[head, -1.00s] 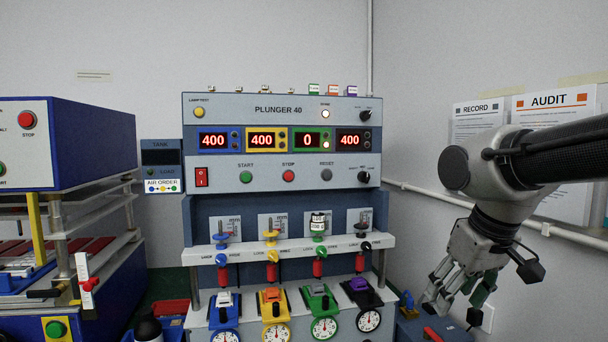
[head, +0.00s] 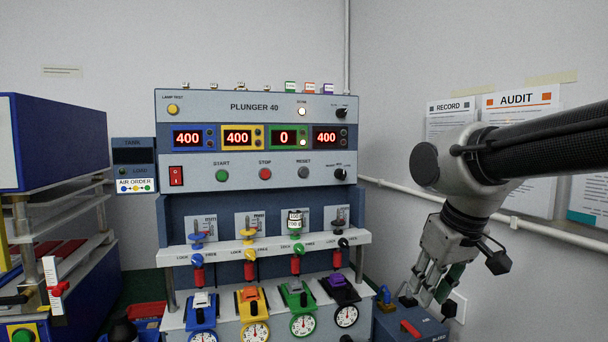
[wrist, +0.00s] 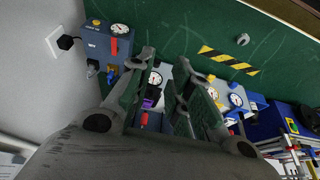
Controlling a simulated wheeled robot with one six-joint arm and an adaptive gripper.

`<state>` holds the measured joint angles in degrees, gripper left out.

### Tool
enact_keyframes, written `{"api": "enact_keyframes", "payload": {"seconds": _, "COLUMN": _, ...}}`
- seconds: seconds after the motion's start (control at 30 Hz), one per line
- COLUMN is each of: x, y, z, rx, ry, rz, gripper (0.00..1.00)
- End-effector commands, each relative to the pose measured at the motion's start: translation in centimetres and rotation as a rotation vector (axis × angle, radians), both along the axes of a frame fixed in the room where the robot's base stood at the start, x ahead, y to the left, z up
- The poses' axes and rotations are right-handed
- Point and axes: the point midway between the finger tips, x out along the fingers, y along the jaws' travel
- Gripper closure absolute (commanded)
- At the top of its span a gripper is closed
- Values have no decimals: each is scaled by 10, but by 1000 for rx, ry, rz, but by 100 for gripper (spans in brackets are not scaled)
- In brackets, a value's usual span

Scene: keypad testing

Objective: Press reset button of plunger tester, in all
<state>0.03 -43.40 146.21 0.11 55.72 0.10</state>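The plunger tester (head: 255,107), labelled PLUNGER 40, stands in the middle of the head view. Its grey RESET button (head: 303,172) is to the right of the red STOP button (head: 265,174) and green START button (head: 222,176). Four displays read 400, 400, 0 and 400; the third is the green-framed display (head: 286,138). A white lamp (head: 302,112) glows above. My gripper (head: 427,290) hangs pointing down, right of the tester and lower than the button, apart from it. In the wrist view its fingers (wrist: 162,65) are spread with nothing held between them.
A blue-grey box (head: 400,325) with a red lever sits below my gripper. A pipe (head: 395,185) runs along the right wall. A blue machine (head: 50,140) stands at the left. The space before the tester's upper panel is clear.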

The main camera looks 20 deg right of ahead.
Motion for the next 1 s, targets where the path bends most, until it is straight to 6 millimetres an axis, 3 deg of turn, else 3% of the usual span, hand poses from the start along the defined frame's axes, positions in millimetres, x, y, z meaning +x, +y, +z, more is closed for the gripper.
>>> {"api": "enact_keyframes", "payload": {"seconds": 0.07, "x": 0, "y": 0, "z": 0, "rx": 0, "ry": 0, "rz": 0, "gripper": 100}}
{"api": "enact_keyframes", "payload": {"seconds": 1.0, "x": 0, "y": 0, "z": 0, "rx": 0, "ry": 0, "rz": 0, "gripper": 100}}
